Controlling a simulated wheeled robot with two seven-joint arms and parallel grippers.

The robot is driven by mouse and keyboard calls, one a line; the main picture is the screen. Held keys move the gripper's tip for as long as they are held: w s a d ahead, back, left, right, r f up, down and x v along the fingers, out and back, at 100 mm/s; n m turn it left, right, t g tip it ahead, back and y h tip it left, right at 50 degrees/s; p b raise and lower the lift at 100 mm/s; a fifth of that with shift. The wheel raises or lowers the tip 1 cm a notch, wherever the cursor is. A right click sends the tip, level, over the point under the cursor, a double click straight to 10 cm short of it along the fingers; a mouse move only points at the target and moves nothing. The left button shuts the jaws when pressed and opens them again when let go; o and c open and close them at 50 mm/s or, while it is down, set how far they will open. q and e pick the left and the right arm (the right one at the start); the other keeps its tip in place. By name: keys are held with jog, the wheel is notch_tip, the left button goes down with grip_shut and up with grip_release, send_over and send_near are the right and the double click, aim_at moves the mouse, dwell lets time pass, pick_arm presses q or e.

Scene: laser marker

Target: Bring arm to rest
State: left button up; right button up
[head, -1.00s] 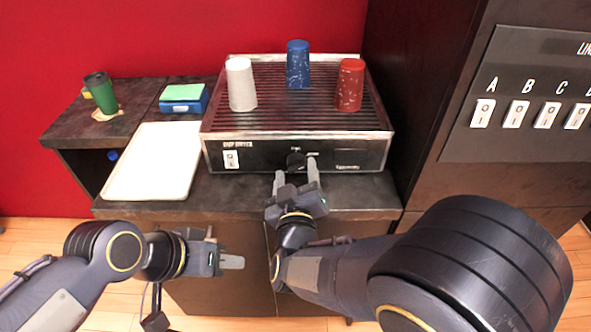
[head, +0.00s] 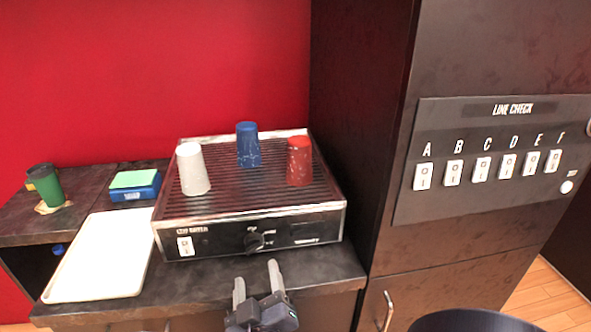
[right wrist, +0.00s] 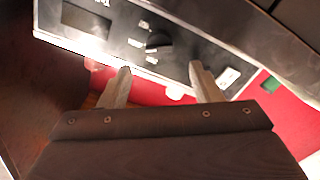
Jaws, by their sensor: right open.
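My right gripper (head: 257,283) is open and empty at the bottom of the head view, just in front of the cup dryer (head: 250,235). In the right wrist view its two fingers (right wrist: 160,82) are apart with nothing between them. The dryer's black knob (head: 253,241) is on its front panel, a little above the fingertips in the head view. The knob also shows beyond the fingers in the right wrist view (right wrist: 159,40), clear of them. My left gripper is out of view.
White (head: 193,170), blue (head: 248,145) and red (head: 299,161) cups stand upside down on the dryer's rack. A white tray (head: 100,262), a blue box (head: 135,192) and a green cup (head: 47,187) are at left. A tall cabinet with a switch panel (head: 480,205) stands at right.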

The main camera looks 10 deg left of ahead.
jog(key=w+d+r+m+g, duration=0.1)
jog(key=d, duration=0.1)
jog(key=w+d+r+m+g+p, duration=0.1)
jog(key=d+g, duration=0.1)
jog(key=d, duration=0.1)
jog(key=w+d+r+m+g+y, duration=0.1)
jog(key=w+d+m, duration=0.1)
jog(key=d, duration=0.1)
jog(key=shift+g+p, duration=0.3)
jog(key=shift+p, duration=0.1)
pick_arm(q)
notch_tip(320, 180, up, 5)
jog(key=p, duration=0.3)
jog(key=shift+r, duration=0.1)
pick_arm(e)
jog(key=s+d+m+g+h, duration=0.1)
jog(key=s+d+m+g, duration=0.2)
jog(key=s+d, duration=0.6)
jog(key=s+d+m+g+h, duration=0.1)
jog(key=s+d+m+g, duration=0.3)
jog(key=s+d, duration=0.5)
jog(key=d, duration=0.5)
jog(key=shift+s+d+f, duration=0.25)
jog(key=shift+s+d, duration=0.1)
jog(key=shift+d, duration=0.05)
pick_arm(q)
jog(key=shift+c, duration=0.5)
